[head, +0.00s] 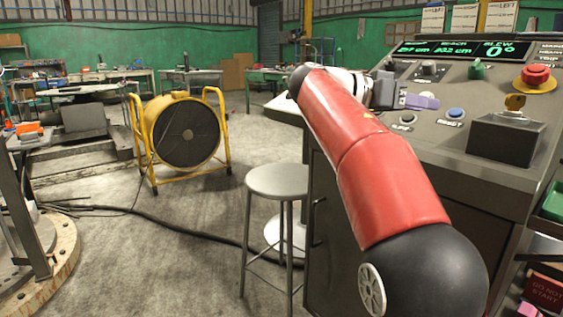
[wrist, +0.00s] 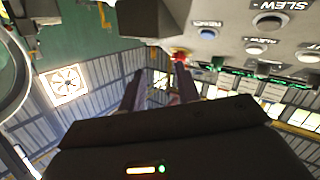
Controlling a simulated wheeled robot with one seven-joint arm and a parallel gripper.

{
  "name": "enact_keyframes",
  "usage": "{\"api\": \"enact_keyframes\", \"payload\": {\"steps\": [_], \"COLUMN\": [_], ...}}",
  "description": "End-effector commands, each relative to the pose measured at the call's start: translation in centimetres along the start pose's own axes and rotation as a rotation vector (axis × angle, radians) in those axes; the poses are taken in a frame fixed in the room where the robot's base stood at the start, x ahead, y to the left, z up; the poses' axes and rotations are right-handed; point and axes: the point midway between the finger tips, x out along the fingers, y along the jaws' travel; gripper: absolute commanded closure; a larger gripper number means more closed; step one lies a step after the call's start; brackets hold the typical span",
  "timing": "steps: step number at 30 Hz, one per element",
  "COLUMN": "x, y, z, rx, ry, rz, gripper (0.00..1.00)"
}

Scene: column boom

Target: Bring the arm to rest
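My red arm reaches from the lower right of the head view up and away, with its white wrist over the left edge of the control console (head: 440,165). My gripper (head: 388,92) is beyond the wrist, above the console's left part, small and partly hidden in the head view. In the wrist view my gripper (wrist: 158,80) shows two dark fingers standing apart. I see nothing held between them. Whether the fingers touch the console cannot be told.
A yellow fan (head: 186,133) and open floor lie left.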

Motion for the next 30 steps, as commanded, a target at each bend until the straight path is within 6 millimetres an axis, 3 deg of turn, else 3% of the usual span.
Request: {"api": "enact_keyframes", "payload": {"steps": [5, 11, 17, 21, 24, 27, 30], "x": [1.5, 2.5, 0.9, -2.0, -4.1, -5.7, -6.7], "y": [1.2, 3.7, 8.8, 12.7, 14.9, 16.4, 17.2], "z": [2.0, 7.2, 17.4, 25.3, 30.1, 33.7, 35.9], "rx": [-0.164, -0.404, -0.657, -0.738, -0.746, -0.731, -0.713], "ry": [-0.096, -0.245, -0.43, -0.522, -0.559, -0.578, -0.586], "rz": [-0.114, -0.331, -0.698, -0.965, -1.121, -1.231, -1.295], "gripper": [0.67, 0.67, 0.67, 0.67, 0.67, 0.67, 0.67]}}
